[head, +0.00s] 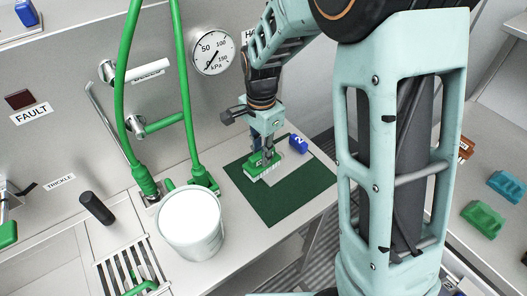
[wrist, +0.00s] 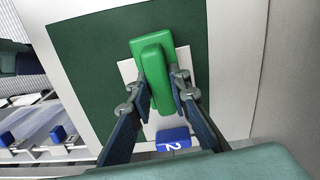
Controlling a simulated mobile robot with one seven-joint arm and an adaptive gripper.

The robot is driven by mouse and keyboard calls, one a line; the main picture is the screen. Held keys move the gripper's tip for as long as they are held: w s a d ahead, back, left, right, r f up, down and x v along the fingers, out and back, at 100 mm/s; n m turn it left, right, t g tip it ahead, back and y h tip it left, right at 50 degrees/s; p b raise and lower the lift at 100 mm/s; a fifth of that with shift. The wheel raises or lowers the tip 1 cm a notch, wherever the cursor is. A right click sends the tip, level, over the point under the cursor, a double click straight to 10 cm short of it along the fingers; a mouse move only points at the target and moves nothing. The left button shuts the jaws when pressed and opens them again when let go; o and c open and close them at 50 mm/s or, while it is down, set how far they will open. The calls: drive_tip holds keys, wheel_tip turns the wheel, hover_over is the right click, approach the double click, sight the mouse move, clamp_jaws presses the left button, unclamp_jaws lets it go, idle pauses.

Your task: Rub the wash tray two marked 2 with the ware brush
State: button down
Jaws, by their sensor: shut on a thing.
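My gripper (head: 262,150) points down over the dark green mat and is shut on the green ware brush (head: 258,160), which has pale bristles underneath. In the wrist view the brush (wrist: 154,68) lies between the two fingers (wrist: 161,88). Below it is a pale square tray (wrist: 184,60), partly hidden by the brush and fingers. A blue block (head: 298,143) marked 2 is at the tray's edge; it also shows in the wrist view (wrist: 172,139). The brush is over the tray; I cannot tell whether the bristles touch it.
The green mat (head: 284,206) lies on the bench. A white bucket (head: 190,226) stands left of it, near green hoses (head: 187,95) and a black knob (head: 97,208). A pressure gauge (head: 213,53) is on the wall behind. Teal (head: 507,187) and green (head: 484,219) blocks lie at far right.

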drive_tip(key=shift+w+d+r, duration=0.1)
drive_tip(key=shift+w+d, duration=0.4)
drive_tip(key=shift+d, duration=0.2)
drive_tip(key=shift+w+d+r, duration=0.1)
drive_tip(key=shift+w+d, duration=0.4)
drive_tip(key=shift+d, duration=0.15)
drive_tip(key=shift+w+d+f, duration=0.15)
drive_tip(key=shift+w+d, duration=0.35)
drive_tip(key=shift+d, duration=0.25)
drive_tip(key=shift+w+d+f, duration=0.1)
drive_tip(key=shift+w+d, duration=0.35)
drive_tip(key=shift+d, duration=0.25)
drive_tip(key=shift+f, duration=0.1)
drive_tip(key=shift+s+a, duration=0.55)
drive_tip(key=shift+a, duration=0.2)
drive_tip(key=shift+s+a, duration=0.55)
drive_tip(key=shift+a, duration=0.2)
drive_tip(key=shift+s+a+r, duration=0.1)
drive_tip(key=shift+s+a, duration=0.35)
drive_tip(key=shift+a, duration=0.25)
drive_tip(key=shift+s+a+r, duration=0.1)
drive_tip(key=shift+s+a, duration=0.3)
drive_tip(key=shift+a, duration=0.3)
drive_tip(key=shift+r+p, duration=0.1)
drive_tip(key=shift+p, duration=0.2)
drive_tip(key=shift+r+p, duration=2.15)
drive_tip(key=shift+r, duration=0.8)
